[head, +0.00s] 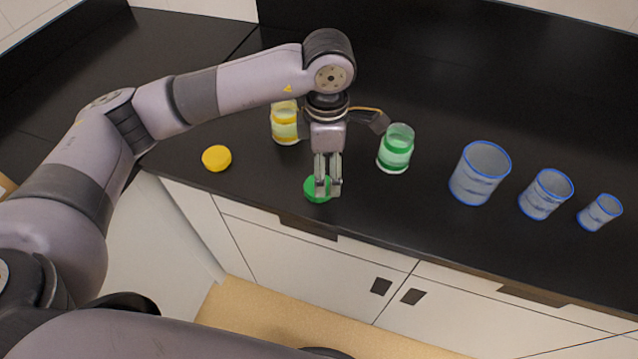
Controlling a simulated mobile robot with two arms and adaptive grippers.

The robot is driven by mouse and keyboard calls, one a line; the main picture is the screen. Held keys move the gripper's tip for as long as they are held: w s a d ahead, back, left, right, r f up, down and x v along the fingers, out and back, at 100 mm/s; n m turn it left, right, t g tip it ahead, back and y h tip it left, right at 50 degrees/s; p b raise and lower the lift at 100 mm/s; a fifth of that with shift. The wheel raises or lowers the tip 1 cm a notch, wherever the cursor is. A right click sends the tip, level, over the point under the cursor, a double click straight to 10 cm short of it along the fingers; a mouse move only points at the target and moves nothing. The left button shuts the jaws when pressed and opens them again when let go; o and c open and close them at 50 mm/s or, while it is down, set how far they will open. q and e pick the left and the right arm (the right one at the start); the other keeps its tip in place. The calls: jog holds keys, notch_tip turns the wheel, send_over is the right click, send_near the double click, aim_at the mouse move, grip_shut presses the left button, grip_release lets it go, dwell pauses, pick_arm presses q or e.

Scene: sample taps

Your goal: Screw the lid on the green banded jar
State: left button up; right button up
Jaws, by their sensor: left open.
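The green banded jar (396,149) stands upright and uncovered on the black counter, right of my left gripper. The green lid (316,192) lies on the counter near its front edge. My left gripper (328,188) points down at the green lid, its open fingers overlapping the lid in the picture. The fingers hide part of the lid, and I cannot tell whether they touch it. My right gripper is not in view.
A yellow banded jar (285,124) stands behind my left gripper, partly hidden by it. A yellow lid (216,158) lies to the left. Three blue-rimmed beakers (480,175) stand in a row to the right. The counter between the yellow lid and the green lid is clear.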

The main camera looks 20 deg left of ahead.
aim_at(308, 185)
pick_arm(q)
jog(key=shift+a+f+p, duration=0.15)
jog(key=shift+f+p, duration=0.2)
jog(key=shift+f, duration=0.05)
jog(key=f, duration=0.1)
jog(key=f+p, duration=0.1)
jog(key=f, duration=0.1)
jog(key=shift+s+a+f, duration=0.1)
jog(key=shift+a+f, duration=0.15)
jog(key=shift+f, duration=0.45)
jog(key=shift+c, duration=0.5)
jog(key=c, duration=0.7)
